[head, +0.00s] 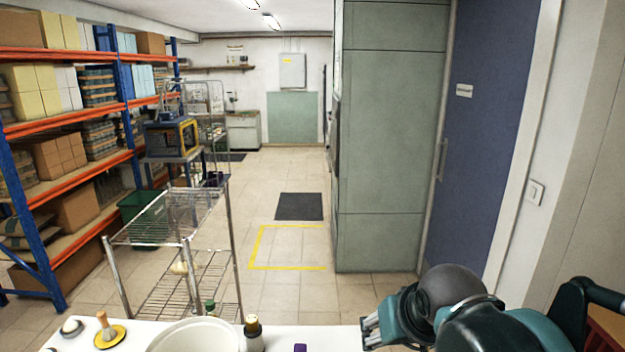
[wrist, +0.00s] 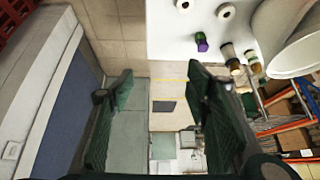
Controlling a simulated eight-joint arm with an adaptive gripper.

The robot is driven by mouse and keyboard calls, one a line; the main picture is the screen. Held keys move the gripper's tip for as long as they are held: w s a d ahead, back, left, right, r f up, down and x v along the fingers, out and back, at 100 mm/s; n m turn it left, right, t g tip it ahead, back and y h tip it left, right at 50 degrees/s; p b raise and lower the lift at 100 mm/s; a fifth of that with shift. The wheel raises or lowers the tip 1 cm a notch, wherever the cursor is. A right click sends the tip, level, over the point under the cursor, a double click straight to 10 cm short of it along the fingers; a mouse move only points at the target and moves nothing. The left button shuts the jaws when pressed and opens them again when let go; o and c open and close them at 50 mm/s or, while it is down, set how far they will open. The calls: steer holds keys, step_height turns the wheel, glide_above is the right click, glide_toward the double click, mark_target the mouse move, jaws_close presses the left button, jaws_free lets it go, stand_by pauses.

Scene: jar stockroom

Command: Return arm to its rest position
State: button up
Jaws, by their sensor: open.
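My gripper (head: 370,331) is at the lower right in the head view, beside the right end of the white table and partly cut off by my own arm. In the wrist view my gripper (wrist: 160,76) has its two dark green fingers spread wide apart. Nothing is between them but a distant view of floor and cabinets. My teal arm (head: 470,318) is folded in the lower right corner of the head view.
A wire rack (head: 190,243) stands beyond.

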steer(key=s+d+f, duration=0.3)
steer(key=s+d, duration=0.3)
steer(key=shift+s+f+t+h, duration=0.3)
steer(key=shift+s, duration=0.1)
stand_by(0.9)
